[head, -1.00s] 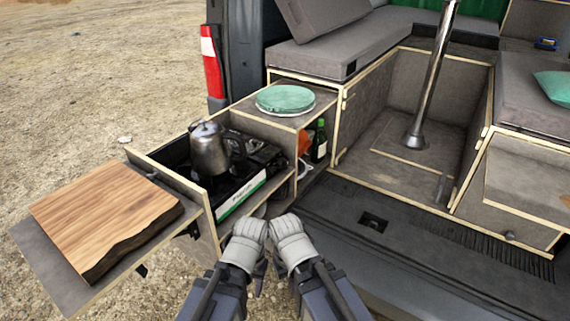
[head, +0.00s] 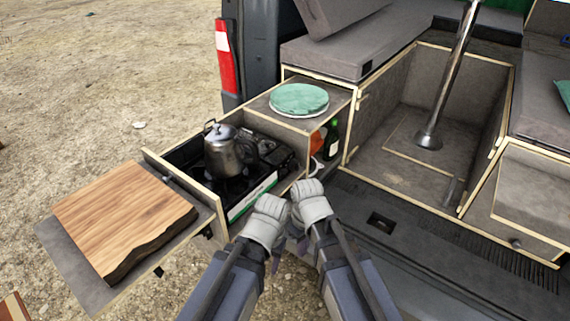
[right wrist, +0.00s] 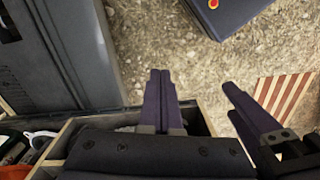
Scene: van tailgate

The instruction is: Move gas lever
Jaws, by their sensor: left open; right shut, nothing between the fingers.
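The gas stove (head: 236,187) sits in the pulled-out drawer (head: 189,183), with a metal kettle (head: 224,152) on it. Its white and green front panel (head: 252,197) faces me. I cannot make out a gas lever; the hands or the drawer edge may hide it. My left gripper (head: 275,262) is just in front of the stove's drawer, pointing down, open and empty. My right gripper (head: 302,246) is close beside it to the right, empty. In the right wrist view my right gripper (right wrist: 158,75) is shut, and my left gripper's open fingers (right wrist: 240,110) show beside it.
A wooden cutting board (head: 125,217) lies on a side shelf left of the stove. A green plate (head: 299,98) rests on the cabinet, above a bottle (head: 331,140). The van floor (head: 430,232) is on the right. A striped thing (right wrist: 285,95) lies on the gravel.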

